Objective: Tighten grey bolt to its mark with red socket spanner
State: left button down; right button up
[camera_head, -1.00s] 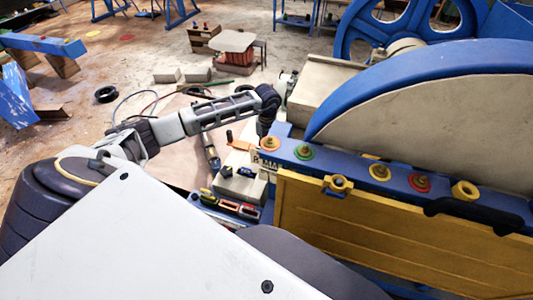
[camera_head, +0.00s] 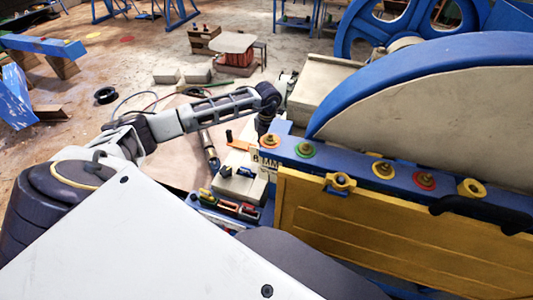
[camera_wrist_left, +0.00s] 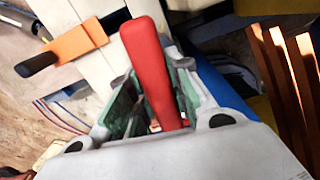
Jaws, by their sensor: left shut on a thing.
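The red socket spanner's handle (camera_wrist_left: 152,75) stands up between the fingers of my left gripper (camera_wrist_left: 150,115) in the left wrist view; the gripper is shut on it. Its socket end is hidden. In the head view my left gripper (camera_head: 264,125) points down, close to the orange-ringed bolt (camera_head: 270,141) at the left end of the blue beam (camera_head: 342,160). I cannot tell whether the spanner touches that bolt. Other bolts have green (camera_head: 304,150), yellow (camera_head: 383,170) and red (camera_head: 424,181) rings. I cannot tell which bolt is grey, and its mark is not readable. My right gripper is not in view.
The yellow ribbed panel (camera_head: 370,235) stands in front of the beam, and the large blue-rimmed wheel (camera_head: 440,110) rises behind it. A tray of coloured tools (camera_head: 232,207) and a beige block (camera_head: 240,185) lie left of the beam. A dark shape (camera_head: 485,215) crosses the beam's right end.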

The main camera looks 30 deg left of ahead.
pick_arm(q)
jog(key=shift+m+b, duration=0.7)
jog(key=shift+m, duration=1.1)
jog(key=shift+m+b, duration=0.7)
jog(key=shift+m, duration=0.5)
dwell(0.5)
jog(key=shift+m, duration=0.4)
dwell(0.8)
jog(key=shift+n, duration=0.3)
jog(key=shift+r+p, duration=0.4)
jog(key=shift+r, duration=0.65)
dwell(0.5)
